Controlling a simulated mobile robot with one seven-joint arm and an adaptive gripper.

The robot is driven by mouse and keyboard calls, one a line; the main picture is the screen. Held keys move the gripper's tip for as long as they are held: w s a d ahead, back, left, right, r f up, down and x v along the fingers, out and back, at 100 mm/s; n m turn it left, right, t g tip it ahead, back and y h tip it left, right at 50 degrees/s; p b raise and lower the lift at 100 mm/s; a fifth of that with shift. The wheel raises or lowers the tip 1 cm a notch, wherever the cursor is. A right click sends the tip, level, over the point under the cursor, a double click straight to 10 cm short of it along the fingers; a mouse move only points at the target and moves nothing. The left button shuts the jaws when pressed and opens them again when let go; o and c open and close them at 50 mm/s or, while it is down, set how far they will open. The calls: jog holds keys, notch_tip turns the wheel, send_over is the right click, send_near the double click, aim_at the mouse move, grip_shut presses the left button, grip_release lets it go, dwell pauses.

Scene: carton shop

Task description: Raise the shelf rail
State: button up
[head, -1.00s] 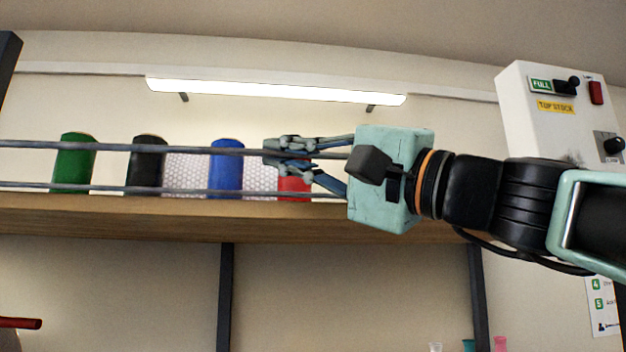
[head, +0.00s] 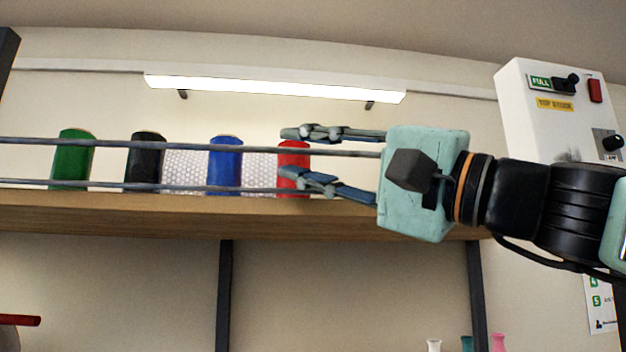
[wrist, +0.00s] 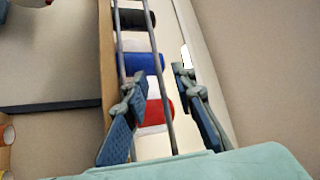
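The shelf rail is a pair of thin grey bars along the shelf front: an upper bar (head: 190,147) and a lower bar (head: 110,186). In the wrist view a bar of the rail (wrist: 164,90) runs between my spread fingers. My gripper (head: 300,158) is open at the right part of the rail, with one finger above the upper bar and the other below it, near the lower bar. The fingers also show wide apart in the wrist view (wrist: 155,85). I see nothing held. The rail's right end is hidden behind my gripper.
Green (head: 73,160), black (head: 146,160), blue (head: 226,165) and red (head: 293,160) rolls stand behind the rail on the wooden shelf (head: 130,218), with bubble wrap (head: 185,170) between. A white control box (head: 555,120) hangs at right. Small vases (head: 498,342) stand below.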

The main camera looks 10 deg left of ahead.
jog(key=v, duration=0.8)
jog(key=shift+d, duration=0.3)
jog(key=shift+s+f, duration=0.1)
jog(key=w+a+f+g+h+p, duration=0.15)
jog(key=f+h, duration=0.35)
jog(key=f, duration=0.9)
jog(key=w+f+g+h+p, duration=0.1)
jog(key=w+f+h+p, duration=0.3)
jog(key=f, duration=1)
jog(key=s+d+f+g+h+p, duration=0.1)
jog(key=s+d+f+h, duration=0.2)
jog(key=d+f+h, duration=0.2)
jog(key=s+d+f+n+g+h+p, duration=0.1)
jog(key=s+d+f+h, duration=0.3)
jog(key=d+f, duration=0.4)
notch_tip(320, 180, down, 5)
jog(key=shift+s+r+h, duration=0.2)
jog(key=shift+h, duration=0.5)
